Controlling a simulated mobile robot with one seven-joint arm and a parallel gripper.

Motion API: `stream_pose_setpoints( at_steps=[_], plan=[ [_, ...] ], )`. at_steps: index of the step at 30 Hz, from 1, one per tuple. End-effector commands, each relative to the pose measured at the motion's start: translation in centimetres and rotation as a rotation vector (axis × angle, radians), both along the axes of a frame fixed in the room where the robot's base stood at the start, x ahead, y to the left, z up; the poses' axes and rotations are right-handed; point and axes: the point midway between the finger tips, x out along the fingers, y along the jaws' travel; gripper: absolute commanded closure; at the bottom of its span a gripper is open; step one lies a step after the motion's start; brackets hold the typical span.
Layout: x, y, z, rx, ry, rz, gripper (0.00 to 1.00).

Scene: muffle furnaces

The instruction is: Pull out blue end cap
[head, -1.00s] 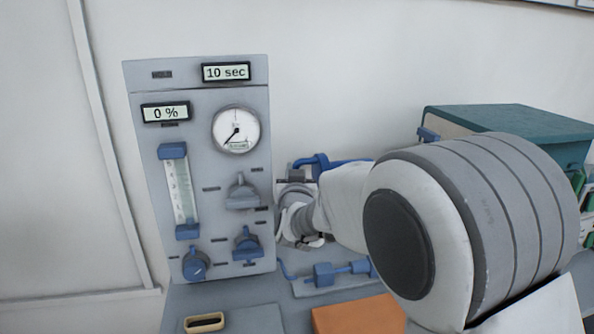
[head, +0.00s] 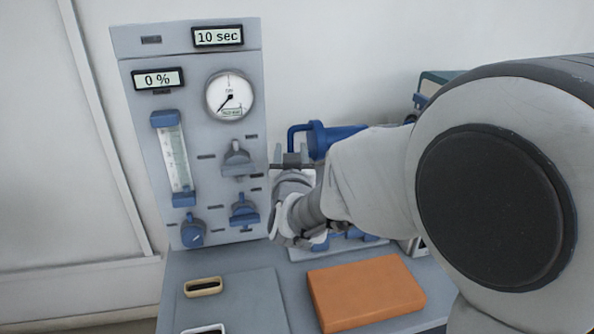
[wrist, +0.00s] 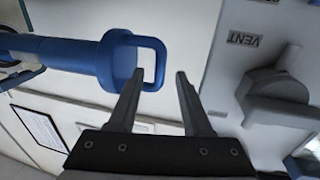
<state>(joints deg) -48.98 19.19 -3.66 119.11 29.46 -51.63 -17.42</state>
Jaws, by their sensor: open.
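The blue end cap (head: 320,138) has a squared loop handle on its left end and sits on a blue tube behind my arm in the head view. In the wrist view, the blue end cap (wrist: 117,58) is at upper left with its loop facing right. My gripper (wrist: 160,77) is open and empty. In that view, the loop's outer bar lies between the fingertips, and the left fingertip overlaps the loop; I cannot tell whether they touch. In the head view, my gripper (head: 290,156) is just below the loop, with its fingers up.
A grey control panel (head: 200,100) with dials and knobs stands left of my gripper. Its VENT knob (wrist: 275,90) is close on the right in the wrist view. An orange block (head: 365,290) lies on the grey bench. A teal box (head: 437,78) is partly hidden behind my arm.

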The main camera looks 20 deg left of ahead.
Motion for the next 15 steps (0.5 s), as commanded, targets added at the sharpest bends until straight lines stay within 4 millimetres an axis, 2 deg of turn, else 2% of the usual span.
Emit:
stream_pose_setpoints(
  at_steps=[3, 9, 15],
  plan=[
    [-2.4, -1.0, 0.2, 0.0, 0.0, 0.002, 0.5],
    [-6.1, -2.5, 0.2, -0.001, 0.0, 0.002, 0.5],
    [-8.5, -3.6, 0.1, -0.001, 0.0, 0.001, 0.5]
  ],
)
